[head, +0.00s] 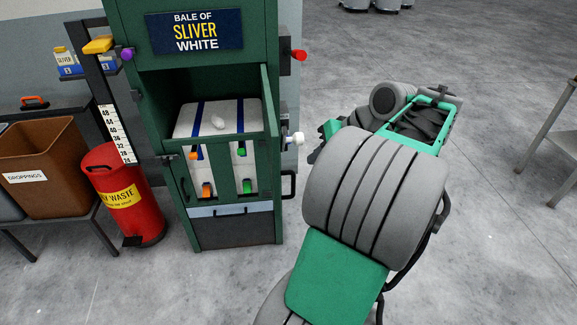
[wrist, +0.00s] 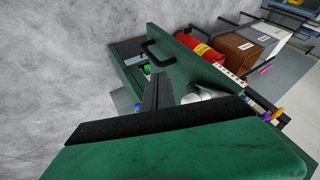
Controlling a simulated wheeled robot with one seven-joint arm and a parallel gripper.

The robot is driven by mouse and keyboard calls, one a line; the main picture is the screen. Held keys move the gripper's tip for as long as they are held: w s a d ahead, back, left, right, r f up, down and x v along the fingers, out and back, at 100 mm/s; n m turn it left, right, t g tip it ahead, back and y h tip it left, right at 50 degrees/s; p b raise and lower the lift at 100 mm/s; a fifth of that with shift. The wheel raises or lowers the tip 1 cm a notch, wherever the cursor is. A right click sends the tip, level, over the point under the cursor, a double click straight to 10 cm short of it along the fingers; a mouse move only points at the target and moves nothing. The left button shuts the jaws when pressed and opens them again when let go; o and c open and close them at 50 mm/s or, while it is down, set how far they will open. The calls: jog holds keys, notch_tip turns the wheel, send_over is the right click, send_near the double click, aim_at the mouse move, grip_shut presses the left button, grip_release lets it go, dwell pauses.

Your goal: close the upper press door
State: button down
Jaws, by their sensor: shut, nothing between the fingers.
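The green press (head: 209,60) stands left of centre in the head view, under a "BALE OF SLIVER WHITE" sign. Its upper compartment is open and shows a white bale (head: 220,117) inside. The upper door (head: 269,105) stands swung out at the opening's right side, seen almost edge-on. A green panel with a black handle (wrist: 158,52) shows in the wrist view; I cannot tell if it is the door or the side wall. My gripper (wrist: 158,80) is shut and empty, its dark fingers pointing toward this panel. In the head view my arm hides the fingertips.
A white knob (head: 297,138) and a red knob (head: 299,56) stick out at the press's right. A red waste bin (head: 122,190) and a brown droppings box (head: 45,165) are at left. A grey table (head: 562,130) stands far right. Floor between is clear.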

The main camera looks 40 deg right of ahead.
jog(key=w+a+f, duration=0.4)
jog(key=w, duration=0.1)
jog(key=shift+w+a, duration=0.15)
jog(key=shift+w, duration=0.05)
jog(key=shift+f, duration=0.1)
